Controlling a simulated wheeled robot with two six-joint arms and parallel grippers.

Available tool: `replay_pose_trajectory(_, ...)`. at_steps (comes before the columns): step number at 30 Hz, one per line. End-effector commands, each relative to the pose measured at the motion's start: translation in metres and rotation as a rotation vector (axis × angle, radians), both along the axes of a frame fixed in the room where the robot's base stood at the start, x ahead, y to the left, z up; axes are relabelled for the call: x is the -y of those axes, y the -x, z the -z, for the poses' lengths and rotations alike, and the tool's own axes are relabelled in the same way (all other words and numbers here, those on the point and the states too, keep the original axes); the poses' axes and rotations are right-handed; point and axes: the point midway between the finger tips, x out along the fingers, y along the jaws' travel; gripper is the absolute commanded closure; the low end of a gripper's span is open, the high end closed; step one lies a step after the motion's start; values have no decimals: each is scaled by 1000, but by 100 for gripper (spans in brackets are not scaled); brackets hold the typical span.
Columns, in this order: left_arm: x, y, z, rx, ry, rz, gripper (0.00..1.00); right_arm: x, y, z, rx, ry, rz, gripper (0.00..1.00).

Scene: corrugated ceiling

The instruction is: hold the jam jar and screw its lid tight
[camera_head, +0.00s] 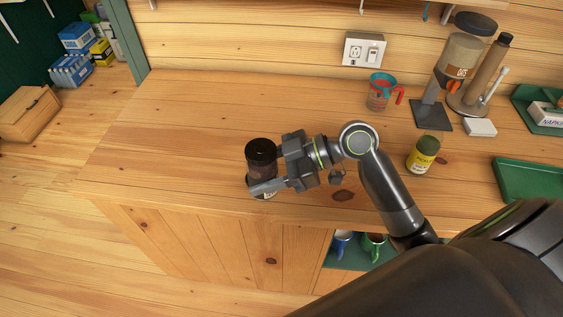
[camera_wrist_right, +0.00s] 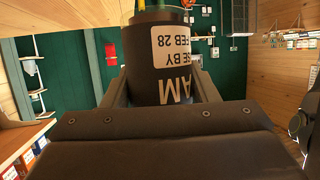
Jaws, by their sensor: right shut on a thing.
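The jam jar (camera_head: 262,171) is dark, with a dark round lid (camera_head: 261,149) at its top. It stands nearly upright near the counter's front edge; I cannot tell whether its base touches the wood. My right gripper (camera_head: 266,174) comes from the right and is shut around the jar's sides. I cannot tell how tightly the lid sits. My left gripper is not in view.
On the wooden counter (camera_head: 180,130), a yellow-labelled jar (camera_head: 423,155) with a green lid stands right of my arm. Mugs (camera_head: 373,245) sit below. The counter's left part is clear.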

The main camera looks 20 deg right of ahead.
Motion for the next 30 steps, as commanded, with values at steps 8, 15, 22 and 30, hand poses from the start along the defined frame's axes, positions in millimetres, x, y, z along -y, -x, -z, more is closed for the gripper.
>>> replay_pose_trajectory(8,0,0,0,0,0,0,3,-48,-7,4,2,-8,-221,93)
replay_pose_trajectory(15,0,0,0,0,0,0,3,-77,-11,8,3,-4,-362,93)
replay_pose_trajectory(22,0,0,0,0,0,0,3,-85,-11,10,4,-2,-404,93)
replay_pose_trajectory(30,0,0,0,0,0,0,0,-84,-11,11,0,0,-403,100)
